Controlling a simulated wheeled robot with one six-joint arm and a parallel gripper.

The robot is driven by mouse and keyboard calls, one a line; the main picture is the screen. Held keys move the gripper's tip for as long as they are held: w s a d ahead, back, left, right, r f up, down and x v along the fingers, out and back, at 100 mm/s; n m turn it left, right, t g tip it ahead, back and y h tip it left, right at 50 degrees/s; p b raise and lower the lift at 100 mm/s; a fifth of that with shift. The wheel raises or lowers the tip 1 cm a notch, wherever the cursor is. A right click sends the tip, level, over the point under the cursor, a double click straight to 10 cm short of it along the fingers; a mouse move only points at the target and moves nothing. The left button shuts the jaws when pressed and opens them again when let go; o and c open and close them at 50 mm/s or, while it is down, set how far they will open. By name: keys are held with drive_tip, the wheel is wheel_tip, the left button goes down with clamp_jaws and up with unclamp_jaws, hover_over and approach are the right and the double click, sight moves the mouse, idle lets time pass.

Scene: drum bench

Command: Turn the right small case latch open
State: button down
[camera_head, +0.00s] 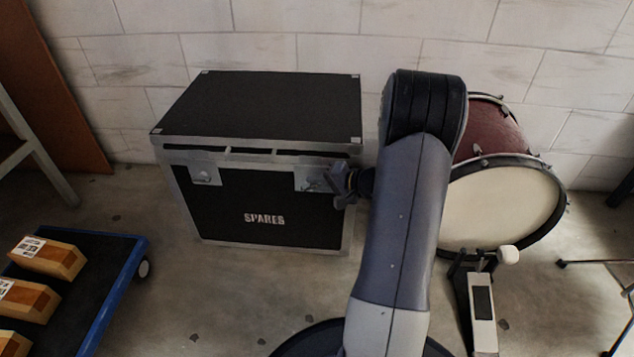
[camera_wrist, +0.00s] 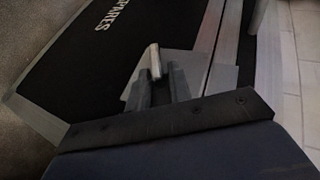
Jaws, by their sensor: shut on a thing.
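The black case (camera_head: 265,190) with metal edges and the word SPARES stands on the floor against the wall, its lid down. Its right latch (camera_head: 308,178) is a metal plate on the upper right of the front, partly hidden by my gripper (camera_head: 335,181). In the wrist view my gripper (camera_wrist: 161,82) is shut on the latch's light metal tab (camera_wrist: 154,56), in front of the latch plate. How far the tab is turned is hard to tell. The left latch (camera_head: 205,175) is on the upper left of the front, with nothing touching it.
A red drum (camera_head: 505,200) with a pedal (camera_head: 482,300) stands right of my arm, close to the case. A blue-edged trolley (camera_head: 122,290) with wooden blocks is at the lower left. Floor in front of the case is clear.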

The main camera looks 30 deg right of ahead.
drive_tip(key=m+t+y, duration=0.1)
drive_tip(key=t, duration=0.1)
drive_tip(key=f+t+y, duration=0.1)
drive_tip(key=t+y, duration=0.1)
drive_tip(key=shift+s+f+m+y, duration=0.2)
drive_tip(key=shift+m+y, duration=0.1)
drive_tip(key=shift+m, duration=0.1)
drive_tip(key=shift+w, duration=0.1)
idle(0.4)
drive_tip(key=c, duration=1.5)
unclamp_jaws()
drive_tip(key=shift+t, duration=0.3)
drive_tip(key=p+v, duration=0.3)
drive_tip(key=v, duration=0.7)
drive_tip(key=shift+s+d, duration=0.25)
drive_tip(key=shift+s, duration=0.05)
